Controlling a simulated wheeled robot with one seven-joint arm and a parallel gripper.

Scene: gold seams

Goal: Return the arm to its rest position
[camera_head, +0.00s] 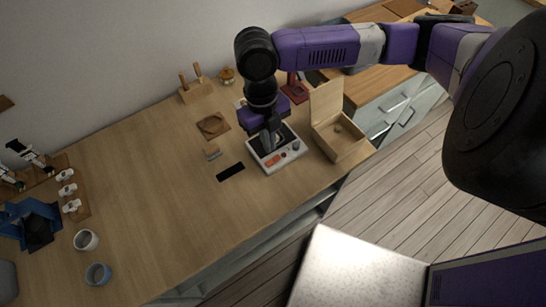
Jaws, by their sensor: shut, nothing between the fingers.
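My arm, purple, grey and black, reaches in from the right and bends down over the wooden counter (150,185). I cannot tell whether the fingertips touch the device. The arm's wrist hides part of the counter behind it.
An open wooden box (346,148) with its lid up stands right of the device. Two cups, a grey-white one (86,240) and a blue one (98,274), stand front left.

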